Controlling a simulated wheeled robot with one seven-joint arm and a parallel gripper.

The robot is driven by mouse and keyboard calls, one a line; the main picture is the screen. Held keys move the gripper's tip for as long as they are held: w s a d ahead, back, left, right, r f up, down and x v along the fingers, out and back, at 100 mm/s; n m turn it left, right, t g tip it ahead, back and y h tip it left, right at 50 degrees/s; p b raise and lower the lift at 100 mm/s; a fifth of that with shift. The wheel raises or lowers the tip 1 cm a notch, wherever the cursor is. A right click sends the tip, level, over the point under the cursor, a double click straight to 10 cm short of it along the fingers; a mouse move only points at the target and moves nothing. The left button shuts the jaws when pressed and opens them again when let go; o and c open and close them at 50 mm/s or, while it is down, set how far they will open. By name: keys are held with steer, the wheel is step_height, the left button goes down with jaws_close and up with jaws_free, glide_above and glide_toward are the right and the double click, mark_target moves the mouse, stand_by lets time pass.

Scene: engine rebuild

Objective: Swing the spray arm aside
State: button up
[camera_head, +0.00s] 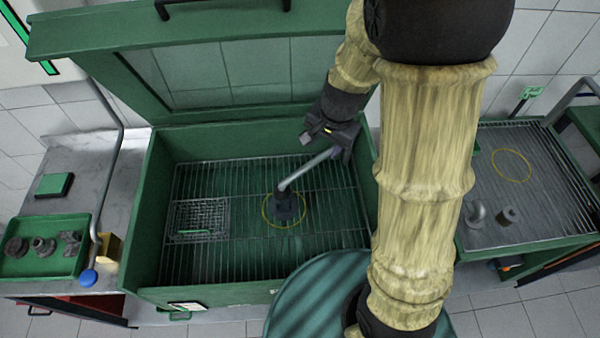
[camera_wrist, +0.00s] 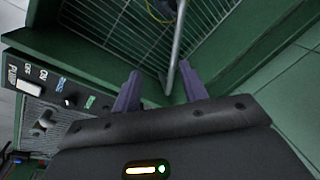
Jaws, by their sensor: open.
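The spray arm (camera_head: 310,168) is a grey tube in the green washer basin. It rises from a dark hub (camera_head: 285,207) on the wire rack toward the back right. My gripper (camera_head: 329,140) is at the tube's upper end, over the right part of the basin. In the wrist view the two purple fingers of my gripper (camera_wrist: 160,72) are apart, and the tube (camera_wrist: 176,45) reaches down between them, closer to the right finger. Whether a finger touches the tube I cannot tell.
The basin's green lid (camera_head: 130,38) stands open behind. A wire basket (camera_head: 200,220) lies on the rack at left. A control panel (camera_wrist: 45,90) shows left in the wrist view. A green parts tray (camera_head: 75,272) is at left; a wire-topped bench (camera_head: 530,215) is at right.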

mark_target(300, 171)
steer(key=w+a+f+m, duration=0.3)
steer(key=w+f, duration=0.1)
steer(key=shift+w+a+m+b, duration=0.15)
steer(key=shift+w+m+b, duration=0.15)
steer(key=shift+b, duration=0.15)
steer(key=w+f, duration=0.1)
steer(key=f, duration=0.4)
steer(key=w+a+f, duration=0.1)
steer(key=f, duration=0.5)
steer(key=w+a+f, duration=0.1)
steer(key=f, duration=0.5)
steer(key=shift+s, duration=0.2)
steer(key=c, duration=0.5)
jaws_close()
